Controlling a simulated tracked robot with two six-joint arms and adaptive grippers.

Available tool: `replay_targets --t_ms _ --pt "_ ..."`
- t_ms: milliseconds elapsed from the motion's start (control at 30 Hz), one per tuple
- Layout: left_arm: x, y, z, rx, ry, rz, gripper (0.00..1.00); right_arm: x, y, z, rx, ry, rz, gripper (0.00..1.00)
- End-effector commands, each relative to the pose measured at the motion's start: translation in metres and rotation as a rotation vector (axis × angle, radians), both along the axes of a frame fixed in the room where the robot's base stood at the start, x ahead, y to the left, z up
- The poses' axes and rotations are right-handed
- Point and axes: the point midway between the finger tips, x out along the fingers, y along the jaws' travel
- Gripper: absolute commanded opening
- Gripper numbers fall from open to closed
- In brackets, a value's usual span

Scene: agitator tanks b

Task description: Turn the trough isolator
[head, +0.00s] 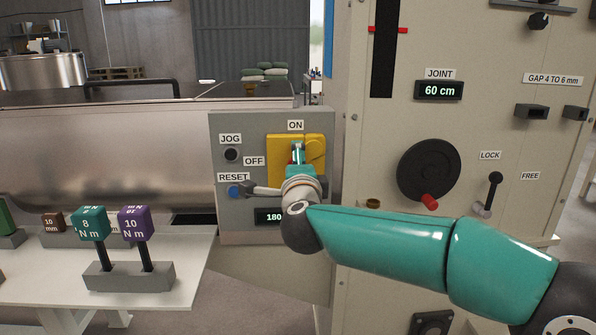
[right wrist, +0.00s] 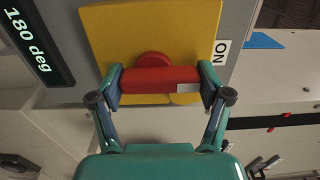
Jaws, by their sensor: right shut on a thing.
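The trough isolator is a yellow plate (head: 315,147) with a red handle, on a grey panel with ON above it and OFF to its left. In the right wrist view the red handle (right wrist: 160,82) stands out from the yellow plate (right wrist: 120,35). Its white-marked end lies on the side of the ON label (right wrist: 221,52). My right gripper (right wrist: 162,80) is shut on the handle, one finger at each end. In the head view my right gripper (head: 297,158) covers most of the handle. My left gripper is not in view.
The panel (head: 230,115) also has a black JOG button (head: 231,154), a blue RESET button (head: 236,192) and a display partly hidden by my arm. A cabinet with a black handwheel (head: 428,168) stands at right. A bench (head: 190,250) with tools stands at left.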

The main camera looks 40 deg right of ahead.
Motion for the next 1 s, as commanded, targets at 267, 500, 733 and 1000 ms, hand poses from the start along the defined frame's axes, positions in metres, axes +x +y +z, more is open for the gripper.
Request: replay_targets --t_ms 267,500,733,1000 --pt "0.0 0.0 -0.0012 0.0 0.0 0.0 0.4 -0.0014 -0.0031 -0.0053 0.016 0.002 -0.011 0.42" --pt "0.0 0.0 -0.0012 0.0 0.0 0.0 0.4 -0.0011 -0.0026 -0.0055 0.016 0.003 -0.009 0.92" --pt "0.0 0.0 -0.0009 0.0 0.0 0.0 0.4 -0.0004 -0.001 -0.0033 0.013 0.0 -0.005 1.0" --pt "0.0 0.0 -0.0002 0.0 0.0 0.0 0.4 -0.0045 0.0025 -0.0018 0.011 -0.001 -0.001 1.0"
